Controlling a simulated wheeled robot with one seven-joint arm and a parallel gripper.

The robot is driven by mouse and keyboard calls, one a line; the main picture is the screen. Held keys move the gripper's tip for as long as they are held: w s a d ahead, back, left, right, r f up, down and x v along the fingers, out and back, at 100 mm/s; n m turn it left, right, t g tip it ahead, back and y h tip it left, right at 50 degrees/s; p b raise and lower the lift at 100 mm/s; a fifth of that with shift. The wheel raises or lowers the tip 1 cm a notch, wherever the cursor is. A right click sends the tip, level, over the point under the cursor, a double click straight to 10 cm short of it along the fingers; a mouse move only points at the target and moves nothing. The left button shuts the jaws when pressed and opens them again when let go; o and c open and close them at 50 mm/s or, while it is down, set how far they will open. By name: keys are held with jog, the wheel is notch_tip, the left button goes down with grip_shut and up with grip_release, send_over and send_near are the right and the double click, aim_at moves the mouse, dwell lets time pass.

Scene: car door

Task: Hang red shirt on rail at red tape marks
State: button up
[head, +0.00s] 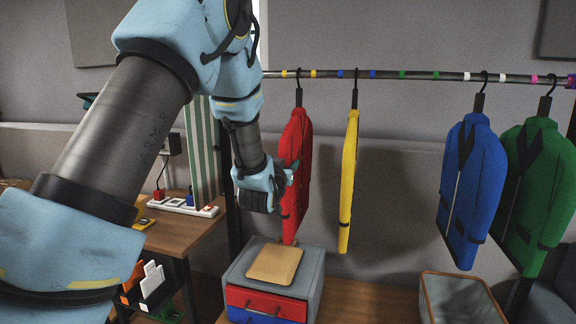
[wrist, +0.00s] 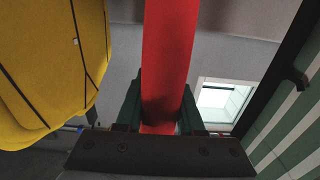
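The red shirt (head: 295,170) hangs upright from a black hook on the metal rail (head: 386,75), between two yellow tape marks (head: 313,73). My gripper (head: 290,177) is at the shirt's left edge, about mid-height. In the wrist view the red shirt (wrist: 168,60) stands between the two dark green fingers (wrist: 160,112), which appear to touch it on both sides. Blue, green, white and pink tape marks follow along the rail to the right. I make out no red tape marks; my arm hides the rail's left end.
A yellow shirt (head: 349,180) hangs close to the right of the red one. Blue (head: 472,190) and green (head: 538,195) shirts hang at the right. A grey drawer box (head: 312,275) stands below the red shirt. A green-striped panel (head: 203,150) stands left.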

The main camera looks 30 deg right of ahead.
grip_shut()
jog(key=shift+r, duration=0.1)
dwell(0.4)
jog(key=shift+r, duration=0.3)
jog(key=shift+d, duration=0.1)
